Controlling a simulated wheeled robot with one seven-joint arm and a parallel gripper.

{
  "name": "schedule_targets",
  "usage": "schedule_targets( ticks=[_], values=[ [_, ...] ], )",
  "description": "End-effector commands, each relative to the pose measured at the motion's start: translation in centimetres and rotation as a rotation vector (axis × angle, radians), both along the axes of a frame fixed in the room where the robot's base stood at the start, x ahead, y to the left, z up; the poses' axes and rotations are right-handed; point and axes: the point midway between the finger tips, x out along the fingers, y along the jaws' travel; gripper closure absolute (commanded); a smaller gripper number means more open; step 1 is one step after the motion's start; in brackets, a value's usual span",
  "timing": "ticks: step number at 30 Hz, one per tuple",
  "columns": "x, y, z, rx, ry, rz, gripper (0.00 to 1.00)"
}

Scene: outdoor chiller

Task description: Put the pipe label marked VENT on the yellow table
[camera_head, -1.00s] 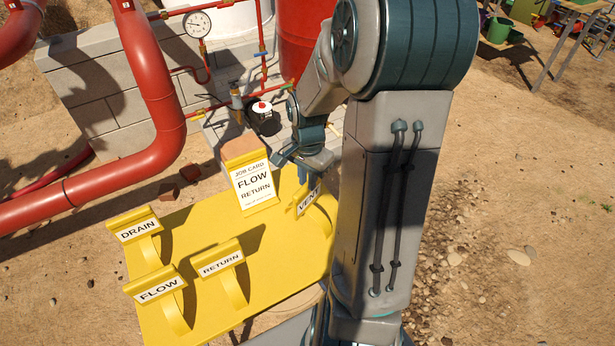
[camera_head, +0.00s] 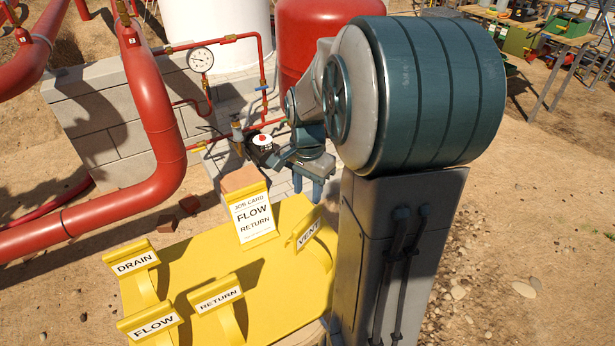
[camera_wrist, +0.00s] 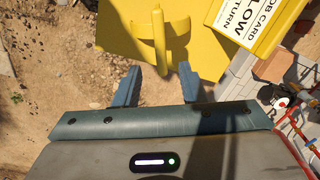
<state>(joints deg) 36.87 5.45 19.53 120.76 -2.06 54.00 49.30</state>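The VENT label (camera_head: 308,234) is a yellow stand with a white plate, upright on the yellow table (camera_head: 275,285) near its right edge. In the wrist view its thin top edge and curved support (camera_wrist: 160,38) stand ahead of my fingers. My gripper (camera_head: 309,184) is above and apart from the label, with its two blue fingers spread. In the wrist view my gripper (camera_wrist: 157,85) is open with nothing between the fingers. My arm hides part of the table's right side.
DRAIN (camera_head: 132,262), FLOW (camera_head: 150,325) and RETURN (camera_head: 219,298) labels stand on the table's left and front. A job card (camera_head: 252,216) reading FLOW RETURN stands at the back. Red pipes (camera_head: 150,110) and a gauge (camera_head: 200,58) lie beyond.

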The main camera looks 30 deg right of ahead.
Motion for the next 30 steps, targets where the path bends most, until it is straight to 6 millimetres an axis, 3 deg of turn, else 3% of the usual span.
schedule_targets(
  ticks=[3,8,13,21,30],
  values=[
    [0.1,0.0,2.1,-0.001,-0.004,-0.001,0.63],
    [0.0,0.0,3.6,-0.001,-0.001,0.002,0.63],
    [-1.1,1.8,4.7,-0.026,-0.022,0.11,0.63],
    [-6.9,8.1,6.6,-0.123,-0.136,0.628,0.63],
    [-12.3,11.5,6.1,-0.178,-0.257,1.073,0.63]
  ],
)
